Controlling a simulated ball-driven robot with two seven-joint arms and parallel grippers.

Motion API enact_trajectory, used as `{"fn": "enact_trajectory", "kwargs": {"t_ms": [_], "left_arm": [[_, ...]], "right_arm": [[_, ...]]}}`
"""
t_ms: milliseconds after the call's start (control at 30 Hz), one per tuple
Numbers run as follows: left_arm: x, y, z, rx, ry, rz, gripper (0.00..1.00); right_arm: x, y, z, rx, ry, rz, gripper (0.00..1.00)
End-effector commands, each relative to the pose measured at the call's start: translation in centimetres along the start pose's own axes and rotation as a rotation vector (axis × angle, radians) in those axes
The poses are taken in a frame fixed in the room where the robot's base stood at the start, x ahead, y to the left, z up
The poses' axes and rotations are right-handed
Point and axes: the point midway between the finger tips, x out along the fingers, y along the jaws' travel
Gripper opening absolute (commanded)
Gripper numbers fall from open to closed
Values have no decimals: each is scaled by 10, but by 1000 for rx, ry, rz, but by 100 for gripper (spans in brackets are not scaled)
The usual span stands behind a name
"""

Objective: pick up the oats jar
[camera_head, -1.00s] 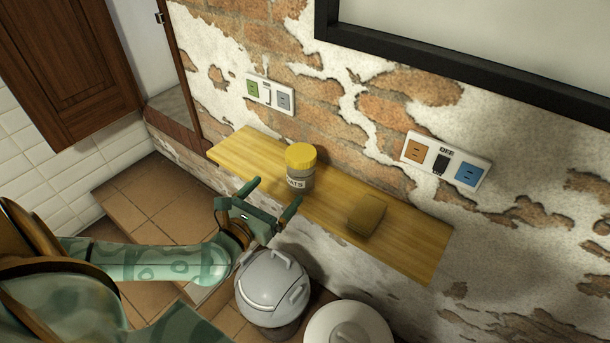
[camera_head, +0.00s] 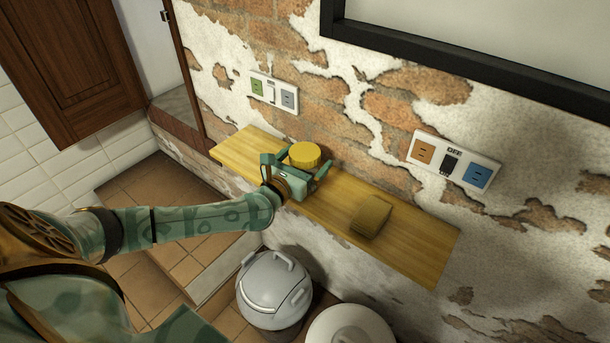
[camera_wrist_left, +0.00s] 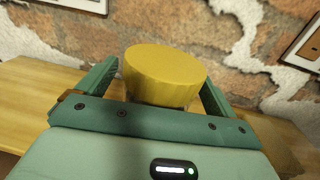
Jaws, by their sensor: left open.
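The oats jar (camera_head: 304,155) stands upright on the yellow wooden shelf (camera_head: 415,247) against the wall. Mostly its yellow lid shows; my gripper hides most of its body and label. My left gripper (camera_head: 296,166) is open at the jar, with one finger on each side of it, below the lid. In the left wrist view the yellow lid (camera_wrist_left: 165,75) rises between the two green fingers (camera_wrist_left: 158,82). I cannot tell whether the fingers touch the jar. My right gripper is not in view.
A tan block (camera_head: 371,217) lies on the shelf right of the jar. Outlet panels (camera_head: 273,91) and (camera_head: 454,159) are on the brick wall behind. A grey lidded bin (camera_head: 274,290) and a white round lid (camera_head: 349,328) are below the shelf. The shelf's left end is clear.

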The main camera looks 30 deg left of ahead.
Motion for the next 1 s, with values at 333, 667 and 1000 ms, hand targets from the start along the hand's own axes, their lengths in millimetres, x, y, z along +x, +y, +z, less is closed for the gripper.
{"fn": "enact_trajectory", "kwargs": {"t_ms": [333,667,1000], "left_arm": [[-1,0,0,1,0,0,41],[-1,0,4,1,-1,0,41],[-17,-11,59,-2,-2,-4,41]], "right_arm": [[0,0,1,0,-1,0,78],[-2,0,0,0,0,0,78],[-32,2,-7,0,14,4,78]]}}
